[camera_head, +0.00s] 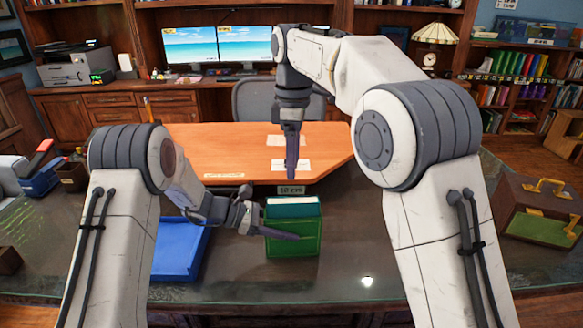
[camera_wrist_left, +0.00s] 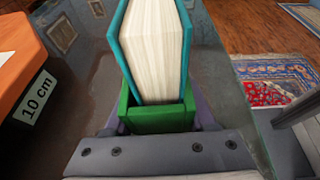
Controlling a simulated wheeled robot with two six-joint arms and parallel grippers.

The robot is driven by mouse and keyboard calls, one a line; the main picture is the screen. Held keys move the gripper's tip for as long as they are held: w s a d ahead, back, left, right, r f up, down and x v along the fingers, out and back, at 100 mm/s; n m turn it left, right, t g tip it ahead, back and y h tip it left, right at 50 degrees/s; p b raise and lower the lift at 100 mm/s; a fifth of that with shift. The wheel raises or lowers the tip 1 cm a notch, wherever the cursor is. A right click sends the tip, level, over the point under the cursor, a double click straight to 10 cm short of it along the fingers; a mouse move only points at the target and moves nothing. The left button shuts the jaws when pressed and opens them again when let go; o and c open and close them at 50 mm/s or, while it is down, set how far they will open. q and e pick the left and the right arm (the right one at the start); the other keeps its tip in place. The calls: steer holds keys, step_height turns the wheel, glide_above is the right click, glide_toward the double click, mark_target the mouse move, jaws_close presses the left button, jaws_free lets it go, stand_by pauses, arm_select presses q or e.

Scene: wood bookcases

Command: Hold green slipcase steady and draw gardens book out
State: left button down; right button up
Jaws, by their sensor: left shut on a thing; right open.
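The green slipcase (camera_head: 292,247) stands upright on the dark glass desk top. The teal gardens book (camera_head: 293,208) sits in it with its upper part showing above the rim. In the left wrist view, the book (camera_wrist_left: 155,45) shows its cream pages and stands out of the slipcase (camera_wrist_left: 157,118). My left gripper (camera_head: 280,234) is shut on the slipcase, with a finger along its front face. My right gripper (camera_head: 291,172) points down above and behind the book, apart from it. It is open and empty, though its finger gap is hard to see.
A blue tray (camera_head: 181,250) lies left of the slipcase. An orange wooden board (camera_head: 225,150) with paper cards lies behind it. A brown case (camera_head: 535,210) stands at the far right. The glass right of the slipcase is clear.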

mark_target(293, 200)
step_height(293, 200, down, 12)
steer(key=shift+f+n, duration=0.15)
steer(key=shift+n, duration=1.05)
jaws_close()
stand_by(0.9)
